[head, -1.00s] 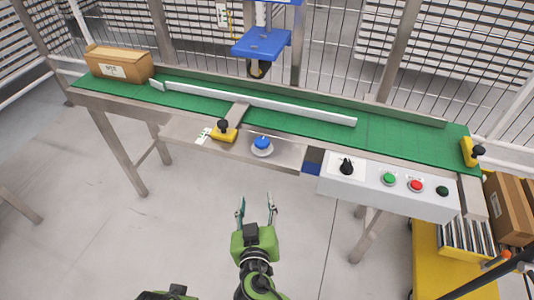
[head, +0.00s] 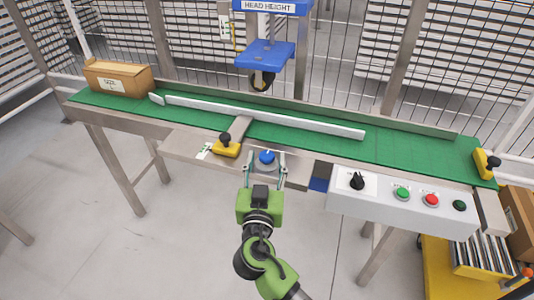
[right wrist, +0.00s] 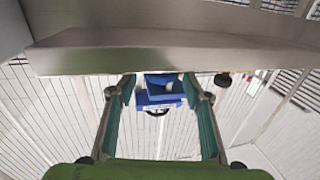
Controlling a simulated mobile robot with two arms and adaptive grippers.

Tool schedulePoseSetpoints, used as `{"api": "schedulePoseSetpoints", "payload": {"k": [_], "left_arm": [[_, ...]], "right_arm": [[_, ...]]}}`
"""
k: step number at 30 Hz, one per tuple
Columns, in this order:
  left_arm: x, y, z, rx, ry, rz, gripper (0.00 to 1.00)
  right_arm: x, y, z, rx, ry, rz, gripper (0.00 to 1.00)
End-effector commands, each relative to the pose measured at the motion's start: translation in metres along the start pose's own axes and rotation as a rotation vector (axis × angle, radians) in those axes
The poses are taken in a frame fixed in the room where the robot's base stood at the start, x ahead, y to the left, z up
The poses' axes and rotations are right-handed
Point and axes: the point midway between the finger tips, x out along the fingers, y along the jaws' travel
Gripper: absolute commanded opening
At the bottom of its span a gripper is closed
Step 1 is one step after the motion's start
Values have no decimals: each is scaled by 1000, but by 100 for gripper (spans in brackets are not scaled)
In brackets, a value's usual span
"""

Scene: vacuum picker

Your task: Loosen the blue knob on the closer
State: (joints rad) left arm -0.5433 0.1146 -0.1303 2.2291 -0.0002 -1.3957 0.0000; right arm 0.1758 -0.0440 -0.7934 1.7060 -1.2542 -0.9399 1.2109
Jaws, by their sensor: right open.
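A blue knob (head: 267,156) with a pale round base sits on the steel shelf at the front of the green conveyor. My right gripper (head: 265,161) is open at the shelf, with one finger on each side of the knob in the head view. I cannot tell whether the fingers touch it. In the right wrist view the open fingers (right wrist: 160,88) have nothing visible gripped between them, and the knob does not show there. A blue head (head: 265,54) with a dark wheel hangs above the conveyor, under a "HEAD HEIGHT" sign. My left gripper is out of view.
A yellow clamp with a black knob (head: 226,147) stands left of the blue knob. A control box (head: 385,206) with a black switch and several buttons is to the right. A carton (head: 118,79) and a white guide rail (head: 270,116) are on the conveyor (head: 400,153).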

Motion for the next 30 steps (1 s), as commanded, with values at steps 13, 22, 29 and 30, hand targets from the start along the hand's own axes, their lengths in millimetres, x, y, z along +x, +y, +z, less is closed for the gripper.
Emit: {"api": "schedulePoseSetpoints", "payload": {"k": [13,22,29,30], "left_arm": [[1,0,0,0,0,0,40],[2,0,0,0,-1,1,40],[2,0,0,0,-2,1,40],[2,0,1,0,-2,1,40]], "right_arm": [[29,0,1,0,-1,-1,45],[29,0,1,0,-1,-1,6],[29,1,2,-2,-3,-23,6],[29,2,3,-3,-5,-40,6]]}}
